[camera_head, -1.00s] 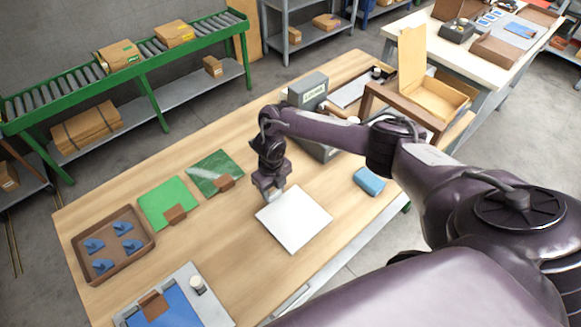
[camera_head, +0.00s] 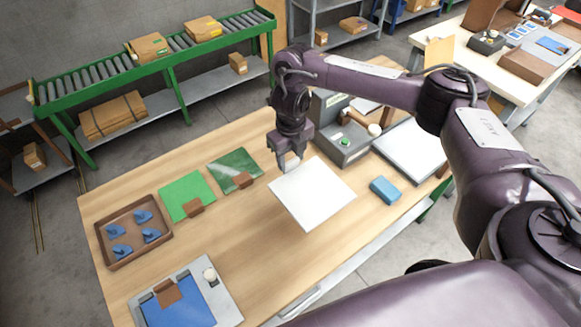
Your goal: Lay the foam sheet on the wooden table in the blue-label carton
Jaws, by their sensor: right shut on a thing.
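The foam sheet (camera_head: 312,195) is a thin white square over the middle of the wooden table (camera_head: 245,270). My right gripper (camera_head: 289,164) points down and is shut on the sheet's far left edge. The sheet appears held a little above the tabletop. My left gripper is out of view.
A green sheet (camera_head: 182,190), a dark green sheet (camera_head: 234,164) and a brown tray (camera_head: 165,234) with blue parts lie left. A blue block (camera_head: 385,190) lies right.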

